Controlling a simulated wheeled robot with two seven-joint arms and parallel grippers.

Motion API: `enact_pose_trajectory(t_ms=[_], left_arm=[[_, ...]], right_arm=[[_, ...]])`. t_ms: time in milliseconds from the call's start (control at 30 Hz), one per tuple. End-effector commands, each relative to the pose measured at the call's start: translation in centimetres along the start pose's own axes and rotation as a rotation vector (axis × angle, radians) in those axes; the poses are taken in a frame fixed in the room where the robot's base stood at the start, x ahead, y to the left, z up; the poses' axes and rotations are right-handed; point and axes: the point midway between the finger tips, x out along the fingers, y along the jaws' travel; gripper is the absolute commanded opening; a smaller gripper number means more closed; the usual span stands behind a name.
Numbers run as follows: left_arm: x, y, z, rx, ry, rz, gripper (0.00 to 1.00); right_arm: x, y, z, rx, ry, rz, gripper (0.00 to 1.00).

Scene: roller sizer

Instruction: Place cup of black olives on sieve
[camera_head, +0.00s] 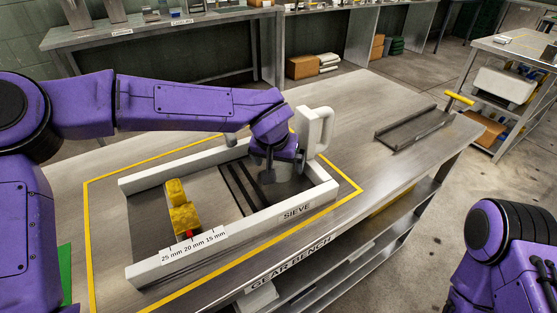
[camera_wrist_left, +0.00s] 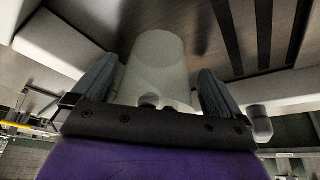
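The sieve (camera_head: 290,215) is a white-walled frame on the bench, with dark slots (camera_head: 237,187) in its right half and size marks on its front wall. My left gripper (camera_head: 283,172) points down over the sieve's right part, and its fingers are spread apart. In the left wrist view a pale grey cylinder (camera_wrist_left: 156,62) shows between the two fingers; it may be the cup, but I cannot tell whether the fingers touch it. I can make out no olives for certain. My right gripper is out of view; only part of my right arm shows at the lower right.
Yellow blocks (camera_head: 183,212) with a red part stand in the sieve's left half. A white handle-shaped piece (camera_head: 327,128) rises behind my left gripper. A dark metal tray (camera_head: 412,130) lies on the bench's right. Bare bench top (camera_head: 360,100) lies between it and the sieve.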

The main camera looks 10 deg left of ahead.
Motion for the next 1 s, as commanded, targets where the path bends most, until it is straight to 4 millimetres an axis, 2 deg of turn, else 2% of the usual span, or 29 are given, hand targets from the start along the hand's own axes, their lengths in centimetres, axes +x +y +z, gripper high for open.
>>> enact_pose_trajectory(t_ms=[100,167,400,600,733,1000], left_arm=[[-0.2,0.0,-0.1,-0.001,0.003,0.001,1.0],[-1.3,0.0,-0.2,-0.001,0.002,0.001,1.0],[-7.5,0.0,-0.3,-0.001,0.005,0.001,1.0],[-11.3,0.0,-0.2,-0.001,0.002,0.0,1.0],[-12.3,0.0,-0.2,0.0,0.001,0.0,1.0],[-12.4,0.0,-0.1,0.0,0.0,0.0,1.0]], right_arm=[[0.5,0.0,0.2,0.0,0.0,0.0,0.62],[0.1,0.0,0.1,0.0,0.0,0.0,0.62],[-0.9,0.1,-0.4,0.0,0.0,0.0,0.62],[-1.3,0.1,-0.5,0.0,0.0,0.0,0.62],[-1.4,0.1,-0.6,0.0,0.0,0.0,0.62],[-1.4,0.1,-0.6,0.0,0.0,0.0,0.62]])
